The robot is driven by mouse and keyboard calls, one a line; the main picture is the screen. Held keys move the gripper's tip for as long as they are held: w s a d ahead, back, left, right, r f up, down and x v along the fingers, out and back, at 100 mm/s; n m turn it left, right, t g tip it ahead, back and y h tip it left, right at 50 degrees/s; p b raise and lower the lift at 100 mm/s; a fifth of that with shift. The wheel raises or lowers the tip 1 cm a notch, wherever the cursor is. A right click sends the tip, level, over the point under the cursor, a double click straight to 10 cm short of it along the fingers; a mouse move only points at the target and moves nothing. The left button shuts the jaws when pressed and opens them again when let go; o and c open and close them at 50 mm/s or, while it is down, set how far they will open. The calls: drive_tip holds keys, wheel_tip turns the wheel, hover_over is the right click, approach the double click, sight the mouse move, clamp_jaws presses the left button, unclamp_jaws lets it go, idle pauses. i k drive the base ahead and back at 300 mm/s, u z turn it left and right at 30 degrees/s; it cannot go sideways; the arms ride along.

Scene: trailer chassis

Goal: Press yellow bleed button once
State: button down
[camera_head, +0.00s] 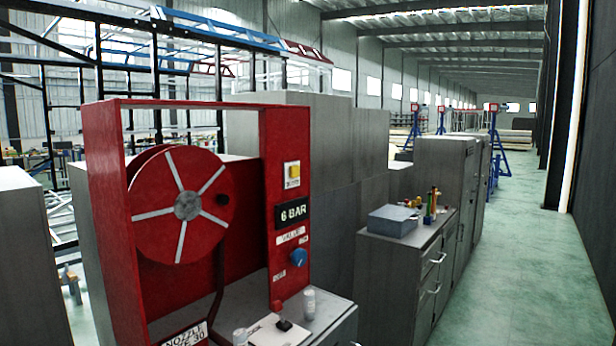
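A small yellow button (293,171) sits on a pale plate high on the right post of a red frame (105,200). A line of small lettering below it is too small to read. Under it on the same post are a black "6 BAR" label (293,213), a "VALVE" label (291,236) and a blue knob (299,258). A red reel with white spokes (181,206) hangs inside the frame. My gripper is not in view.
A grey bench top (320,318) with small white containers and a dark item lies below the post. Grey cabinets (380,262) stand behind and to the right, one bearing a grey box (392,221) and small coloured items. The green floor aisle (535,265) on the right is clear.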

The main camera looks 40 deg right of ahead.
sight(294, 171)
drive_tip(key=k, duration=1.2)
drive_tip(key=z, duration=1.4)
drive_tip(key=i, duration=2.35)
